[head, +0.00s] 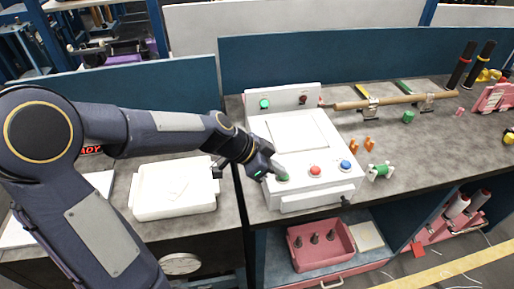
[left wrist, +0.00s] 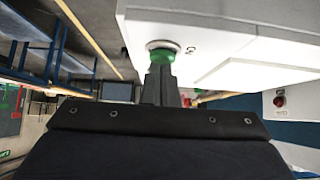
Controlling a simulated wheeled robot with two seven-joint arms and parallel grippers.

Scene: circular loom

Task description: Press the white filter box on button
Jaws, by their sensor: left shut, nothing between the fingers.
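The white filter box (head: 303,160) stands on the grey bench in the head view. Its front panel carries a green button, a red button (head: 315,170) and a blue button (head: 345,165). My left gripper (head: 281,176) is shut and empty, with its tip at the green button, which it mostly hides in the head view. In the left wrist view the green button (left wrist: 162,56) shows beside a small mark on the white panel, and the shut fingers (left wrist: 160,75) overlap its lower edge. I cannot tell whether the button is pushed in. My right gripper is not in view.
A back panel with a green lamp (head: 264,104) and a red knob (head: 303,100) stands behind the box. A white tray (head: 175,207) sits to the left. A green spool (head: 380,171), orange pieces (head: 369,144) and a wooden rod (head: 380,102) lie to the right.

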